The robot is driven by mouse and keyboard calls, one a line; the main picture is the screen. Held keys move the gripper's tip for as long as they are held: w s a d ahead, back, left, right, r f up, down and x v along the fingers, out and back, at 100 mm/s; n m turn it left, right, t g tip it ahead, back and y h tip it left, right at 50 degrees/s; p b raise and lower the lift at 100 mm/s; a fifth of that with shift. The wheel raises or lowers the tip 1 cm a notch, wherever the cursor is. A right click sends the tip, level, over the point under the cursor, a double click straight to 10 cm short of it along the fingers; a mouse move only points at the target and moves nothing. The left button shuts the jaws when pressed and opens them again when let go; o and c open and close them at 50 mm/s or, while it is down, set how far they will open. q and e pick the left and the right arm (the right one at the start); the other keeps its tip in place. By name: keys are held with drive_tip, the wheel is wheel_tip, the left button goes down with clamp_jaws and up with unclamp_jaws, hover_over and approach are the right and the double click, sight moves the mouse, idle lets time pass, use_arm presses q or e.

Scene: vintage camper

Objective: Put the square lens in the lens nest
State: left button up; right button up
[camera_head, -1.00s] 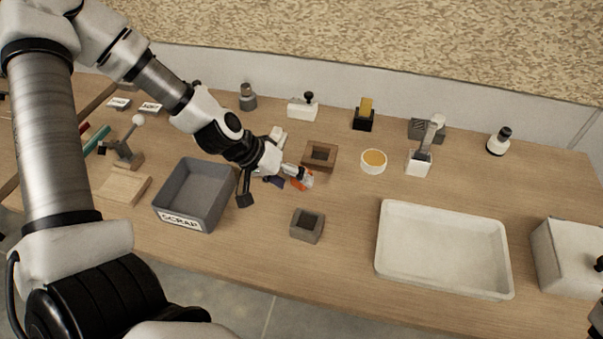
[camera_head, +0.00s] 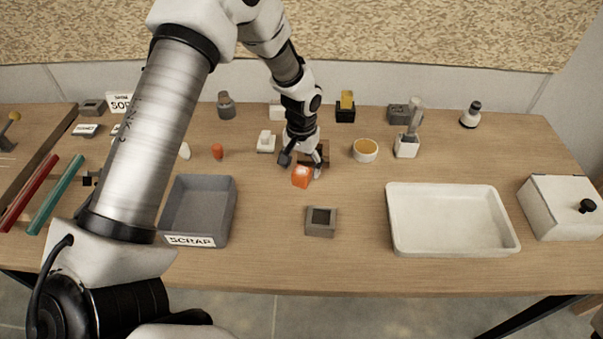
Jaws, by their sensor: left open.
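A small orange square piece (camera_head: 301,177), likely the square lens, is on the wooden table just below and between the fingers of my left gripper (camera_head: 301,165). The gripper is open and points down. Whether a finger touches the piece I cannot tell. A grey square holder with a dark recess (camera_head: 321,230) stands in front of the piece, a little to its right. Which of the two is the lens nest I cannot tell. My right gripper is not in view.
A grey scrap bin (camera_head: 227,215) stands left of the piece and a white tray (camera_head: 403,235) stands to the right. A white box with a black knob (camera_head: 550,200) is at far right. A round orange-filled dish (camera_head: 365,150) and a red piece (camera_head: 217,151) are further back.

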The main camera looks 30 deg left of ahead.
use_arm(q)
drive_tip(key=shift+s+f, duration=0.1)
drive_tip(key=shift+f, duration=0.6)
drive_tip(key=shift+w+d+f, duration=0.1)
drive_tip(key=shift+w+f, duration=0.15)
drive_tip(key=shift+f, duration=0.25)
drive_tip(key=shift+s, duration=0.15)
drive_tip(key=c, duration=1.2)
drive_tip(key=shift+r, duration=0.1)
